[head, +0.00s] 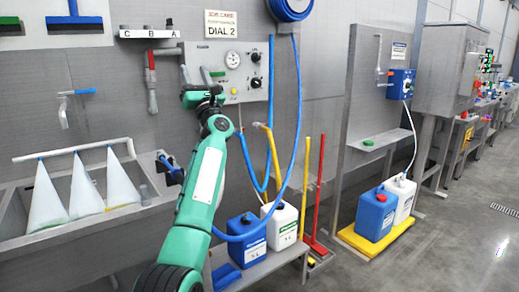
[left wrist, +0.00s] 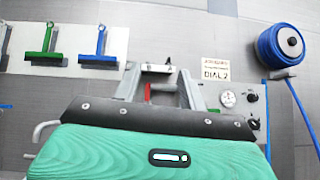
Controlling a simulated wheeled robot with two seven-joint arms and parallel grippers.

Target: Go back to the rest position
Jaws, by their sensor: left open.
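My left arm, green and grey, reaches up from the bottom of the head view towards the wall panel. Whether the fingers touch anything is not clear. My right gripper is in neither view.
A gauge panel (head: 231,72) and blue hose reel (head: 290,8) are on the wall. A steel sink (head: 20,236) with white cones (head: 86,190) is at left. Blue and white jugs (head: 246,238) stand on a low bench beside my arm. Open floor (head: 450,240) is at right.

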